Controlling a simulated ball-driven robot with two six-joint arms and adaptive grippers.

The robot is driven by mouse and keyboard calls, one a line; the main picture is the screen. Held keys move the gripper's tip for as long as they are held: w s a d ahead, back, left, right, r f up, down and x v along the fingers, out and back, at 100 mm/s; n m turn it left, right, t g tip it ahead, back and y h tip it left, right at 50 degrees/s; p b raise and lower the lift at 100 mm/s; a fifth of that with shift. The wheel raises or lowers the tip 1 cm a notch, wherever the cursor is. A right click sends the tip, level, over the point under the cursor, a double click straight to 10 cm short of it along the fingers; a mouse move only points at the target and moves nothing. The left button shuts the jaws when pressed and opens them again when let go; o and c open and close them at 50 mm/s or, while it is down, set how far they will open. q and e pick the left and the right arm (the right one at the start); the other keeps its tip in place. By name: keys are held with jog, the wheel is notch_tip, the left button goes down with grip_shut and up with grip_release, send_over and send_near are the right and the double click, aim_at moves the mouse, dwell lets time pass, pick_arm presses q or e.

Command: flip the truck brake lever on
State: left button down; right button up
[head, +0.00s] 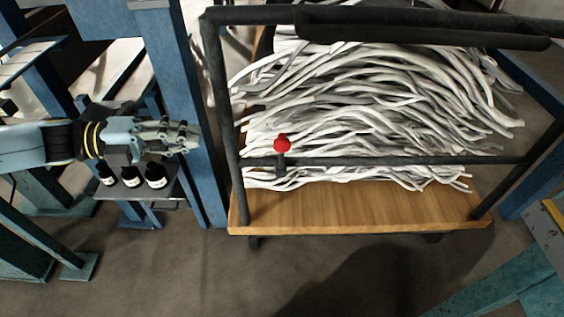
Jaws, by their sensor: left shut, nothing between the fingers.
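The truck (360,208) has a wooden deck and a dark tubular frame, and carries a heap of grey-white rolls. The brake lever (282,145) has a red ball knob on a short dark stem at the lower cross bar, left of the truck's middle. The knob stands above the bar. My left gripper (196,138) comes in from the left, shut and empty, pointing right. In the picture it lies left of the knob, across the blue post, with a clear gap between them. My right gripper is not in view.
A blue upright post (180,90) stands just left of the truck. Several dark bottles (131,177) stand on a small shelf under my left arm. Grey floor (200,275) in front of the truck is open. Blue-green metal structures (510,285) stand at the lower right.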

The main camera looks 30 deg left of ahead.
pick_arm(q)
jog(key=b, duration=0.2)
send_near(275, 143)
jog(key=x, duration=0.6)
jog(key=shift+w+d, duration=0.25)
jog(key=shift+w+d+f, duration=0.1)
jog(key=shift+w+d, duration=0.05)
jog(key=shift+d, duration=0.05)
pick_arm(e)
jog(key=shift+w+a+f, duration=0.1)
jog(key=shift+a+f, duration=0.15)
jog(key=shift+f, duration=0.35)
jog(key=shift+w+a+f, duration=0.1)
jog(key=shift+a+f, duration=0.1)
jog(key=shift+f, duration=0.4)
